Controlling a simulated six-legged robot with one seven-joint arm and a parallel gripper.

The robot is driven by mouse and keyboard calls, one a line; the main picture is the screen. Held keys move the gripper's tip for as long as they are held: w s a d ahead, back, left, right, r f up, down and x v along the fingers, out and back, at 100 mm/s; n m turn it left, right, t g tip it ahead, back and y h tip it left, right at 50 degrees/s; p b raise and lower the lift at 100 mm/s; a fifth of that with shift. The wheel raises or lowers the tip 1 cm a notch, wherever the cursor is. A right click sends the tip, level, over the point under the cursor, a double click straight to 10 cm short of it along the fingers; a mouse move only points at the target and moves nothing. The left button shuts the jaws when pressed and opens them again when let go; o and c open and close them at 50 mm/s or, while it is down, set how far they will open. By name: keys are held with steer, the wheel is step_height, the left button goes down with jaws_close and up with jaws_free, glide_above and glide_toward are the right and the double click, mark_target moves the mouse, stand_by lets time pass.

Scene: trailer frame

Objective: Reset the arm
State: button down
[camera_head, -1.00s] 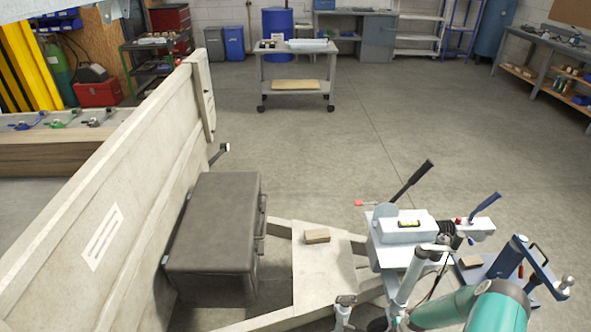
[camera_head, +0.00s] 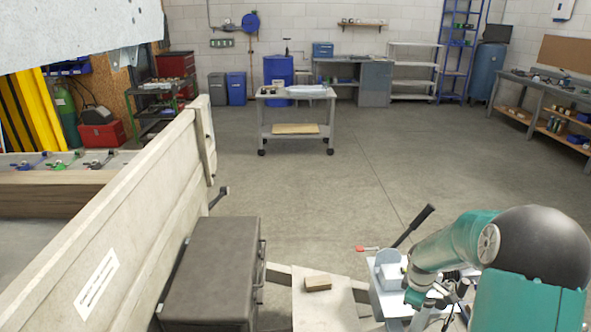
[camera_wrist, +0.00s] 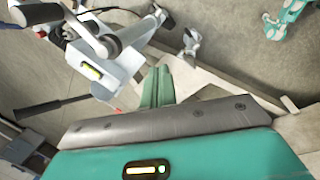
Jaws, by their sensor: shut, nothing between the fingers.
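My teal arm (camera_head: 465,245) reaches in from the right edge of the head view, over the white hitch unit (camera_head: 390,272) at the front of the trailer frame. In the wrist view my gripper (camera_wrist: 156,86) shows as two teal fingers side by side, shut and empty. The fingers point towards the pale trailer frame (camera_wrist: 200,82). The white hitch unit with its yellow level (camera_wrist: 92,72) is to their left, apart from them. In the head view the arm hides much of that unit.
A dark box (camera_head: 210,275) sits beside the pale upright panel (camera_head: 120,225) at left. A black lever (camera_head: 413,226) sticks up from the hitch unit. The floor beyond is clear up to a grey cart (camera_head: 297,132).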

steer(key=s+a+r+m+t, duration=0.1)
steer(key=s+a+r+m, duration=0.3)
steer(key=r, duration=0.6)
steer(key=s+a+r+m+t, duration=0.1)
steer(key=s+a+r, duration=0.5)
steer(key=r, duration=0.5)
steer(key=s+a+r+m+t+y, duration=0.1)
steer(key=s+a+r+m, duration=0.1)
steer(key=s, duration=0.6)
steer(key=s+a+r+m+t+y, duration=0.1)
steer(key=s+a+r+m, duration=0.2)
steer(key=s+a, duration=0.3)
steer(key=shift+s+r+m, duration=0.3)
steer(key=shift+s+r, duration=0.5)
steer(key=shift+s, duration=0.05)
steer(key=shift+a, duration=0.1)
